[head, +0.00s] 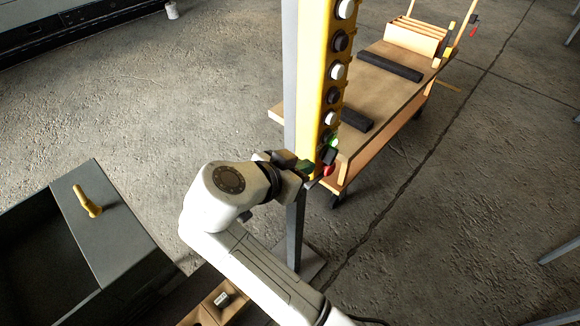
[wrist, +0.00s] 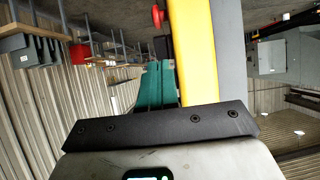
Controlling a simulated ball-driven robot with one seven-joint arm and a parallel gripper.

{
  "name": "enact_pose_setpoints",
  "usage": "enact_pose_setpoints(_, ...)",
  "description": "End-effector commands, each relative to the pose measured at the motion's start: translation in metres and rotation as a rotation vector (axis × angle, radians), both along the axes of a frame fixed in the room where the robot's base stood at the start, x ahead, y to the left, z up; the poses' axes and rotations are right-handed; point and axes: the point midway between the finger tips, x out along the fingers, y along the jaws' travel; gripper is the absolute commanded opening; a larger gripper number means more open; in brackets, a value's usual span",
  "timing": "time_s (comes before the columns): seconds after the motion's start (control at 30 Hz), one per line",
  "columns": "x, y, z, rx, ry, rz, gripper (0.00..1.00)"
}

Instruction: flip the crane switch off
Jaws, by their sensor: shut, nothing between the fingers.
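The yellow crane control box (head: 318,75) is fixed upright on a grey post and carries a column of white and black buttons. Near its lower end are a green button (head: 332,141), a black switch (head: 328,156) and a red button (head: 328,170). In the wrist view the red button (wrist: 157,17) sticks out from the box's yellow side (wrist: 195,60), with the black switch (wrist: 162,47) beside it. My gripper (head: 306,166) is shut and empty, at the switch's height. Its teal fingers (wrist: 158,68) point at the switch; whether they touch it I cannot tell.
A wooden cart (head: 390,95) with black strips stands behind the box. A dark grey bin (head: 122,215) with a yellow handle (head: 88,203) is at the left. A wooden box (head: 208,305) lies below my arm. Open concrete floor lies at the right.

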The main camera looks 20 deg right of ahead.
Motion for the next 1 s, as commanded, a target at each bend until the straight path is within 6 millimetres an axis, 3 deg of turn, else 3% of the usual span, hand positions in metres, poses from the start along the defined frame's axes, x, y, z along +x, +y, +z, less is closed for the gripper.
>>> enact_pose_setpoints(0.2,0.019,-0.032,-0.018,-0.001,0.004,-0.003,0.00)
enact_pose_setpoints(0.4,0.030,-0.048,-0.032,0.000,0.003,-0.001,0.00)
enact_pose_setpoints(1.0,0.034,-0.053,-0.038,-0.003,-0.001,0.000,0.00)
